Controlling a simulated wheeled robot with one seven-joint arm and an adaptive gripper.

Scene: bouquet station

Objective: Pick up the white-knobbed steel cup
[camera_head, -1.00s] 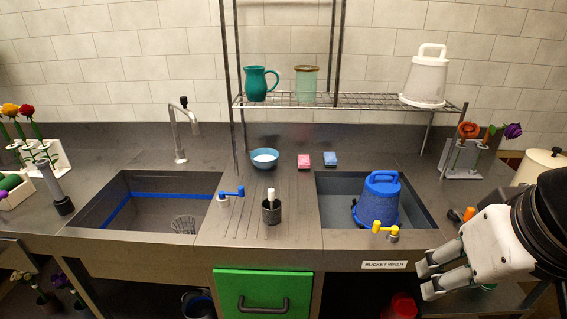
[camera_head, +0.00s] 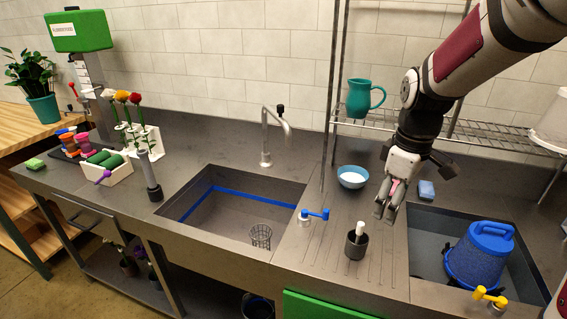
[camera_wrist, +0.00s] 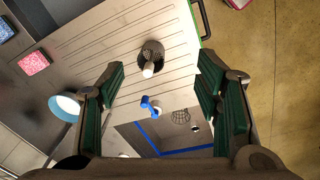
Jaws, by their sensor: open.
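The steel cup (camera_head: 355,247) is a dark grey, short cup with a white knob (camera_head: 360,228) standing up out of it. It stands on the grooved drainboard between the two sinks. In the wrist view the cup (camera_wrist: 152,48) and its white knob lie between the finger lines, a little beyond the tips. My gripper (camera_head: 384,213) points down, above and slightly right of the cup and apart from it. In the wrist view my gripper (camera_wrist: 160,64) has its green-padded fingers spread, with nothing between them.
A blue bowl (camera_head: 352,178) stands behind the cup. A blue-handled tap (camera_head: 314,215) is to its left. A blue bucket (camera_head: 480,255) sits in the right sink. A wire shelf (camera_head: 470,133) with a teal pitcher (camera_head: 360,98) hangs behind my arm. A blue sponge (camera_head: 426,190) lies right of my gripper.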

